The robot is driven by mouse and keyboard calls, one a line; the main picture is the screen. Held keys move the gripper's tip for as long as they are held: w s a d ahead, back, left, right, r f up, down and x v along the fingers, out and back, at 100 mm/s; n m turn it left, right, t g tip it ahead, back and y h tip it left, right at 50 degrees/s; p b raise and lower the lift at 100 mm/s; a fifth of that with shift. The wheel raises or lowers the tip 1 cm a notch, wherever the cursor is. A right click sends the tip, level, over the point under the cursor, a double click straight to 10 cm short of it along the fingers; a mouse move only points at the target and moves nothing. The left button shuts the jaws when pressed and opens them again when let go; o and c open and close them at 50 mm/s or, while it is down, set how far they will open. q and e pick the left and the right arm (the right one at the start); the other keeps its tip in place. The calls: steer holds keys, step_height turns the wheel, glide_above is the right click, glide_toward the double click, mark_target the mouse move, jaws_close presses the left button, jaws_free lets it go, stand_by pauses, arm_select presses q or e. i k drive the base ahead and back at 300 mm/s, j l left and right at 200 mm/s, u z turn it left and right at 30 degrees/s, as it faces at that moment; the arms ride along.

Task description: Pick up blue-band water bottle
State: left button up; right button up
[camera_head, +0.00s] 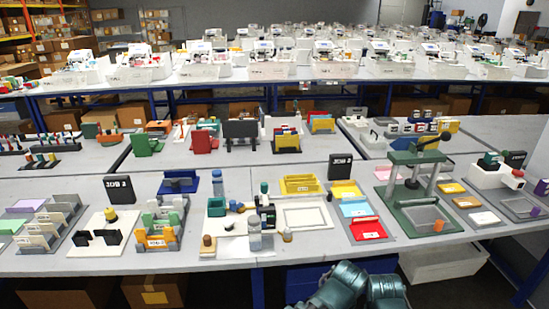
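A small clear, whitish water bottle (254,236) stands upright near the front edge of the near table, left of the picture's middle. A bluish band seems to run around it, but it is too small to be sure. A blue upright bottle-like object (218,184) stands farther back to its left. Teal rounded parts of my own arms show at the bottom edge, right of the middle, below and in front of the table. No fingertips of either gripper show. Nothing is seen touching the bottle.
Close around the bottle are a dark device with a green top (265,208), a small amber jar (287,235) and a brown cylinder (208,241). A white framed tray (306,215) and a green press (412,190) stand to the right. The table front (190,263) is mostly clear.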

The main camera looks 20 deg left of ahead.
mark_target(218, 183)
steer(key=u, duration=1.25)
